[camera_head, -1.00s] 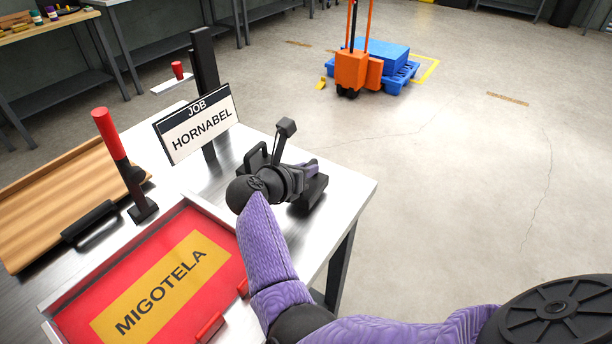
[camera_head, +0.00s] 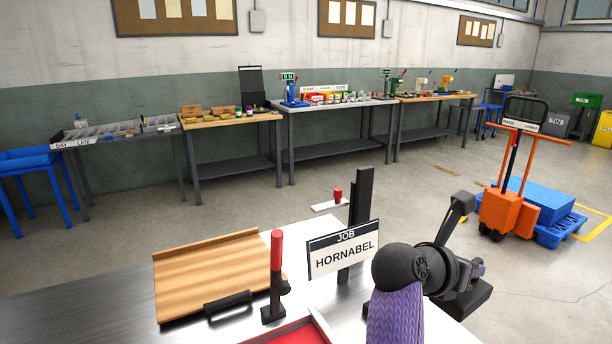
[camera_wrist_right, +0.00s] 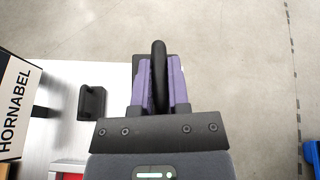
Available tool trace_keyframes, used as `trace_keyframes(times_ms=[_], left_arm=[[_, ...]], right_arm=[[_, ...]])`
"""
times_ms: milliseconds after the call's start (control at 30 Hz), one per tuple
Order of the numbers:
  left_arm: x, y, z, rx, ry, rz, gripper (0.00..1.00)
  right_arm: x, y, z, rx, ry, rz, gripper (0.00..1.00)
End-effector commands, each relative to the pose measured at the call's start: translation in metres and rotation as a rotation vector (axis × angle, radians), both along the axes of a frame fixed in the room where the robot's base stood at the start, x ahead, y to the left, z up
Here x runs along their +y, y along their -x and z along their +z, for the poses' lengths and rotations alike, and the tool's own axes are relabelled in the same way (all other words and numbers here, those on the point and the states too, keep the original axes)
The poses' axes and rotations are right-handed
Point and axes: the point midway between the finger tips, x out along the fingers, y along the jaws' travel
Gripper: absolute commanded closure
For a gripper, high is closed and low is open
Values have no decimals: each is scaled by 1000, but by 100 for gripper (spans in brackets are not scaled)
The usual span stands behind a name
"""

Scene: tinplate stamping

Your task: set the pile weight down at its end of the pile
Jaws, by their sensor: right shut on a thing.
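The pile weight, a black block with a looped handle, is held by my right gripper (camera_head: 475,270) near the right edge of the bench. Its dark base (camera_head: 473,300) shows below the gripper in the head view. In the right wrist view the purple fingers of my right gripper (camera_wrist_right: 160,85) are shut on both sides of its black handle (camera_wrist_right: 159,55). I cannot tell whether its base touches the bench top. A second black block with a handle (camera_wrist_right: 92,103) stands on the bench to its left in the wrist view. My left gripper is not in view.
The HORNABEL job sign (camera_head: 343,256) stands left of my right arm. A red-handled lever (camera_head: 275,270), a wooden board (camera_head: 215,275) and a red tray (camera_head: 300,333) are further left. Beyond the bench edge are floor and an orange pallet truck (camera_head: 505,212).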

Motion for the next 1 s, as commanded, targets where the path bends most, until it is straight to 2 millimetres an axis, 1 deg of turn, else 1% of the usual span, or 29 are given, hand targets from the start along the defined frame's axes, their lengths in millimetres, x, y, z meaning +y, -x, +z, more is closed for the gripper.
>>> trace_keyframes(times_ms=[67, 133, 233, 433, 500, 600, 733, 1000], left_arm=[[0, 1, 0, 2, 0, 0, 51], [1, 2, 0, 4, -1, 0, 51], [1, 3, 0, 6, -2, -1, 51], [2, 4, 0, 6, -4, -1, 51], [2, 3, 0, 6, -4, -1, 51], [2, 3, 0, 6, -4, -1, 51], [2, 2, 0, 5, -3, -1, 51], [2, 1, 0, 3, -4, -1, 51]], right_arm=[[6, 12, 5, -5, 9, 32, 100], [17, 22, 6, -4, 8, 82, 100], [40, 38, 2, 0, 6, 183, 100], [98, 76, -20, 5, 2, 456, 100], [114, 90, -27, 4, 3, 537, 100], [131, 104, -35, 3, 2, 620, 100], [141, 114, -40, -1, -1, 673, 100], [142, 115, -40, -1, 2, 682, 100]])
